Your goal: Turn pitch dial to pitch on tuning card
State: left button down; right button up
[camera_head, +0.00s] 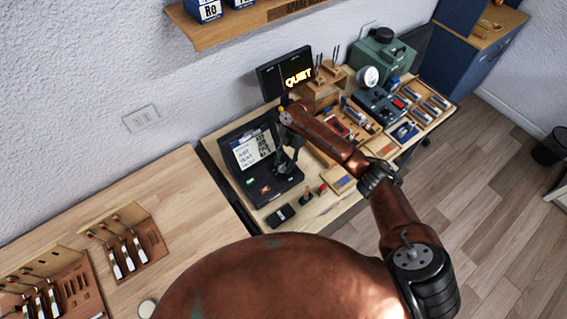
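My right gripper (287,165) comes in from the right and points down over the right part of a black device (262,196). It is small and dark against the device, so I cannot tell whether its fingers are open or touching anything. A white tuning card (253,150) with printed lines and a code square stands at the back of the device. I cannot make out the pitch on it. No pitch dial can be made out on the device; my gripper covers part of its top. My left gripper is out of view.
A black display (285,76) reading "QUIET" stands behind the device. A green machine (384,60) and trays of tools stand farther right. A small black box (280,215) lies in front. Bare wooden bench (180,185) is at left, with racks of piano parts (125,243).

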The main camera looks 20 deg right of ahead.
jog(key=shift+d+r, duration=0.1)
jog(key=shift+r, duration=0.05)
jog(key=v, duration=1.1)
jog(key=shift+w+r, duration=0.1)
jog(key=shift+r, duration=0.25)
